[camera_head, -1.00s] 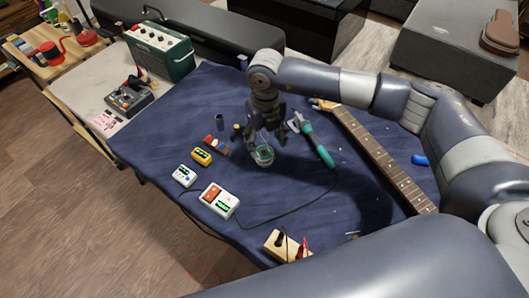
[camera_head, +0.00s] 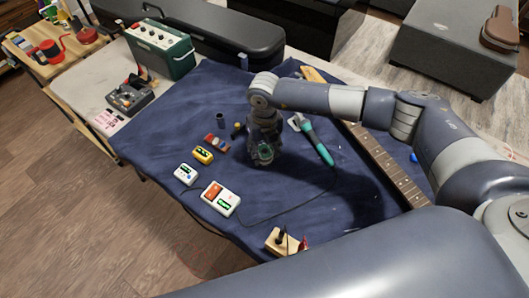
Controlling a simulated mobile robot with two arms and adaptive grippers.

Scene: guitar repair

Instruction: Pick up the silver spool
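A small round spool (camera_head: 264,152), silver-grey with a greenish middle, is on the dark blue cloth near the centre of the table. My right gripper (camera_head: 263,158) points down right at it, its dark fingers around or close beside it and hiding much of it. I cannot tell whether the fingers touch the spool or how far they are closed. My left gripper is out of view.
A teal-handled tool (camera_head: 318,142) and a guitar neck (camera_head: 378,160) lie to the right. A red-and-white device (camera_head: 220,198), a yellow device (camera_head: 203,155) and a small dark cylinder (camera_head: 220,121) are to the left. A wooden block (camera_head: 281,243) sits at the front edge.

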